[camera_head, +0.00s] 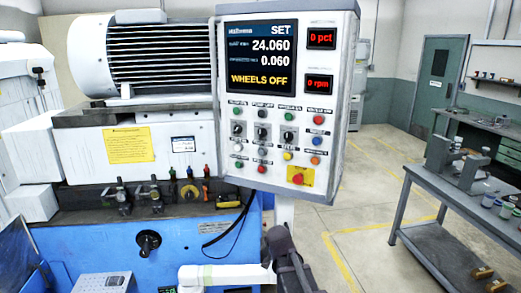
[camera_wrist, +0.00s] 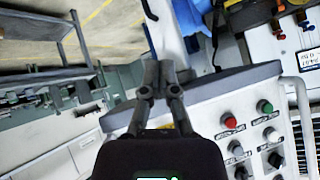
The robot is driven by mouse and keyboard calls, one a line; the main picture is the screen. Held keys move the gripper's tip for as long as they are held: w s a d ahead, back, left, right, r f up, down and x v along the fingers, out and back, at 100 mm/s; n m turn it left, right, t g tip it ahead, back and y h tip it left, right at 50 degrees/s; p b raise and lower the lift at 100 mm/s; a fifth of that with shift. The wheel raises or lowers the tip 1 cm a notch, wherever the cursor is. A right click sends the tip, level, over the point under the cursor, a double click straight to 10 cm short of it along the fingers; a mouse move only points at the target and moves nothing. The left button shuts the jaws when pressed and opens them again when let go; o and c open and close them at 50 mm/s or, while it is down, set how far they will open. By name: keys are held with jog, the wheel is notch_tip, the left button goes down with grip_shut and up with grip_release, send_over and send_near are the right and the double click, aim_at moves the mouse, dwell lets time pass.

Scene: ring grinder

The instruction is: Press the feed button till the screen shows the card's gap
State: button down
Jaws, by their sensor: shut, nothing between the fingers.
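The control panel (camera_head: 226,150) has a screen (camera_head: 261,57) that reads SET, 24.060, 0.060 and WHEELS OFF. Below it are rows of coloured buttons and black switches; their labels are too small to read, so I cannot tell the feed button. In the wrist view, the panel shows at lower right, with a red button (camera_wrist: 230,121) and a green button (camera_wrist: 264,106). A small white card (camera_head: 183,144) is on the machine front; its text is unreadable. My gripper (camera_head: 277,236) is shut and empty below the panel's lower edge. Its fingers also show in the wrist view (camera_wrist: 160,72).
Two small red displays read 0 pct (camera_head: 321,38) and 0 rpm (camera_head: 318,85). A red emergency button (camera_head: 298,179) is at the panel bottom. Small levers (camera_head: 154,195) line the machine front. A grey workbench (camera_head: 405,215) stands at right, with open floor between.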

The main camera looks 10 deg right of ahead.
aim_at(260, 154)
jog(key=w+a+r+m+t+y+p, duration=0.1)
jog(key=w+a+r+t+y+p, duration=0.1)
jog(key=r, duration=0.5)
jog(key=w+a+r+t+y+p, duration=0.2)
jog(key=w+a+r+t, duration=0.1)
jog(key=w+r+t, duration=0.2)
jog(key=w+a+r+m+t+y+p, duration=0.1)
jog(key=w+a+r+t+y+p, duration=0.1)
jog(key=w+r, duration=0.5)
jog(key=shift+a+r+m+t, duration=0.3)
jog(key=shift+a+r+t, duration=0.4)
jog(key=shift+r, duration=1.5)
jog(key=shift+d, duration=0.15)
jog(key=shift+w+d, duration=0.8)
jog(key=shift+w, duration=0.45)
jog(key=shift+w+d, duration=0.75)
jog(key=shift+w, duration=0.45)
jog(key=shift+w+d, duration=0.8)
jog(key=shift+w, duration=0.45)
jog(key=shift+w+d, duration=0.55)
jog(key=shift+w, duration=0.25)
jog(key=shift+s+a, duration=0.5)
jog(key=shift+s, duration=0.3)
jog(key=shift+s+a, duration=0.1)
jog(key=shift+s, duration=0.05)
